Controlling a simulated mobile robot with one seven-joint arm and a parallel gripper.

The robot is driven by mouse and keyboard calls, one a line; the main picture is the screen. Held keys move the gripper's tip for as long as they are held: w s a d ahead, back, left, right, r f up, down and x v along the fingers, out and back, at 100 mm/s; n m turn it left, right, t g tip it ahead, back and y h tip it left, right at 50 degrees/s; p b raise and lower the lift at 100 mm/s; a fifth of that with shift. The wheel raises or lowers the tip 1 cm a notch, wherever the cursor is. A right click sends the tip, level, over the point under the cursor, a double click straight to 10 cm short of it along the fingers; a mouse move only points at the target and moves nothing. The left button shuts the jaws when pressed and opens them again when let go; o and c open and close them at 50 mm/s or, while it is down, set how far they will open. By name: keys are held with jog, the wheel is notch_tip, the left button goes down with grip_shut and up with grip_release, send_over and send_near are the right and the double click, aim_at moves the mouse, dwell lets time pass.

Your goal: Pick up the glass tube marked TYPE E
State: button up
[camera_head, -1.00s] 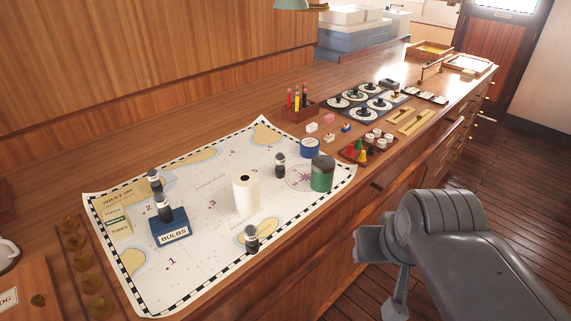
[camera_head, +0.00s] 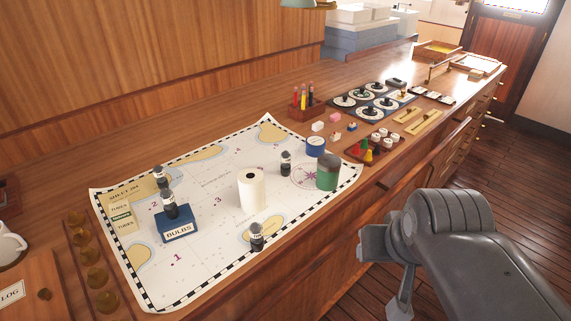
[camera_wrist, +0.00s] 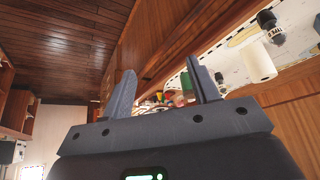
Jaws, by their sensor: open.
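Several small dark tubes with pale bands stand on the chart. One is behind the BULBS block (camera_head: 160,177), one is on the block (camera_head: 169,205), one is at the chart's front edge (camera_head: 256,237), and one is near the compass rose (camera_head: 285,163). In the head view my arm is at the lower right, off the counter's front edge and apart from the tubes.
The chart (camera_head: 215,240) lies on the long wooden counter. A white roll (camera_head: 251,188), a green jar (camera_head: 328,172) and a blue tin (camera_head: 315,147) stand on it. Brass knobs (camera_head: 96,276) line the left. Game pieces and a pen holder (camera_head: 306,108) stand beyond. Open floor lies right.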

jog(key=w+a+r, duration=0.3)
jog(key=w, duration=0.7)
jog(key=n+y, duration=0.1)
jog(key=n, duration=0.1)
send_near(285, 156)
jog(key=s+x, duration=0.1)
jog(key=x, duration=0.2)
jog(key=shift+t, duration=0.4)
jog(key=x, duration=0.5)
jog(key=shift+w+f, duration=0.1)
jog(key=shift+w, duration=0.15)
jog(key=shift+w+x, duration=0.2)
jog(key=shift+x, duration=2.75)
jog(key=shift+d, duration=0.1)
jog(key=shift+c, duration=0.4)
jog(key=c, duration=1)
jog(key=shift+o, duration=0.2)
